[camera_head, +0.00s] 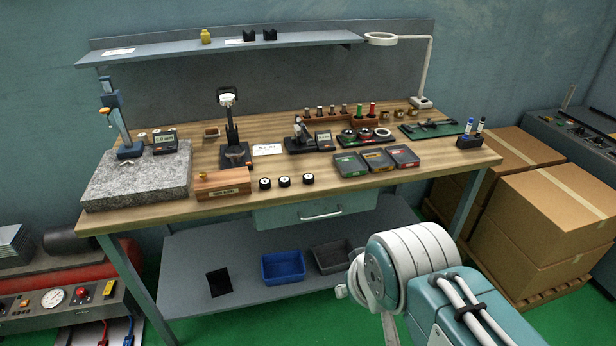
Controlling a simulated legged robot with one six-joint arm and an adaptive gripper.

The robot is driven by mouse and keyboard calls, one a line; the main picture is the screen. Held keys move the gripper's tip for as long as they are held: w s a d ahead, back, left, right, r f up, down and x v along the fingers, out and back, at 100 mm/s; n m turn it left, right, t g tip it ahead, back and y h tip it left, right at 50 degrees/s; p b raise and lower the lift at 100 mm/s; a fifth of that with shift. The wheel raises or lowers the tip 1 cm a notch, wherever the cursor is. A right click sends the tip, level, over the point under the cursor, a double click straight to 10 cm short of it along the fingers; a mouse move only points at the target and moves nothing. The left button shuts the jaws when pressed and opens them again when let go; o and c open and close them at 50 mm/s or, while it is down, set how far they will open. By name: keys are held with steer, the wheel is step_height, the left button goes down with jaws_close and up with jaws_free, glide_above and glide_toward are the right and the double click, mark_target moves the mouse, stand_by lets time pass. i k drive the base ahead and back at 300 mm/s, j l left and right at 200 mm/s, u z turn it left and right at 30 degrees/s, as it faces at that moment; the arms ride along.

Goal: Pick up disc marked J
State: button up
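Three small black discs with pale round tops stand in a row near the front edge of the wooden workbench (400,183): a left disc (265,183), a middle disc (284,181) and a right disc (308,178). Their markings are too small to read, so I cannot tell which one is marked J. My arm shows at the lower right, in front of the bench and below its top. My gripper is not visible in this view.
A wooden block (222,184) stands left of the discs. Red, yellow and green-labelled trays (350,164) lie to their right. A granite slab (135,180) is at the bench's left end. Cardboard boxes (560,210) stand at right. Bare wood surrounds the discs.

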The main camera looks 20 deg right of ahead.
mark_target(284, 182)
steer(key=i, duration=1.35)
